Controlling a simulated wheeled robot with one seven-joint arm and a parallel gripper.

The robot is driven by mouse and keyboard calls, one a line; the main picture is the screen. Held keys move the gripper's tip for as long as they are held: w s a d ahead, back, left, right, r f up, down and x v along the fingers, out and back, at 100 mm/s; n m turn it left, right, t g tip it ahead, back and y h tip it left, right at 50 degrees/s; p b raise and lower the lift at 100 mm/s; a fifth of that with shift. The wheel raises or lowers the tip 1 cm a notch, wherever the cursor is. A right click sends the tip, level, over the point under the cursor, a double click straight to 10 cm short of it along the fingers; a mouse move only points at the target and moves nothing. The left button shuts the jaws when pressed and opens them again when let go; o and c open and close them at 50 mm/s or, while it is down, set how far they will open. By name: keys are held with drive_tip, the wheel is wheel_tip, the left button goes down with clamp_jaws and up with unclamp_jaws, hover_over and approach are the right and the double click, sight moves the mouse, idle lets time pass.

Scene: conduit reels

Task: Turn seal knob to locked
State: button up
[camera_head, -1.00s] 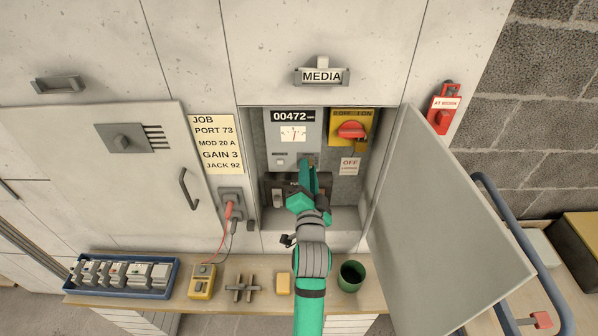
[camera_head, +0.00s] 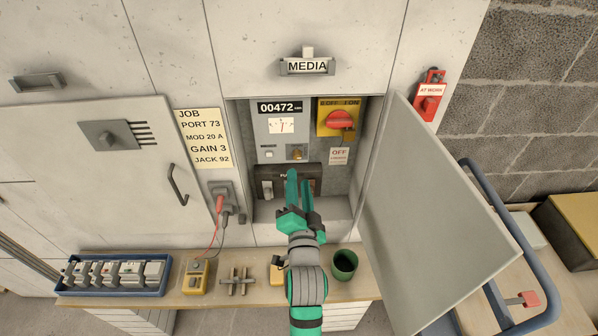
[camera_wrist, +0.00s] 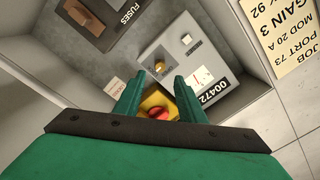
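The seal knob appears to be the small brass knob (camera_head: 297,152) low on the grey meter panel (camera_head: 271,140), inside the open cabinet recess. It also shows as a yellowish knob in the wrist view (camera_wrist: 159,66); its exact turn angle is too small to read. My gripper (camera_head: 299,175) is in front of the recess, below the knob in the head view, and apart from it. In the wrist view my gripper (camera_wrist: 159,77) has its two green fingers spread with nothing between them touching either finger.
A red rotary switch (camera_head: 339,119) on a yellow plate is right of the meter. The open door (camera_head: 440,210) bounds the right side. A shelf below carries a green cup (camera_head: 344,263) and a yellow meter (camera_head: 195,276).

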drive_tip(key=shift+s, duration=1.6)
drive_tip(key=shift+f, duration=0.1)
drive_tip(key=s+a+f+n+g, duration=0.15)
drive_tip(key=s+f+n, duration=0.35)
drive_tip(key=s+f, duration=1)
drive_tip(key=s+a+n+g, duration=0.1)
drive_tip(key=s+n, duration=0.4)
drive_tip(key=s, duration=1.7)
drive_tip(key=shift+a+f+n, duration=0.2)
drive_tip(key=shift+a+n, duration=0.1)
drive_tip(key=shift+a, duration=0.15)
drive_tip(key=shift+g, duration=0.25)
drive_tip(key=shift+c, duration=0.7)
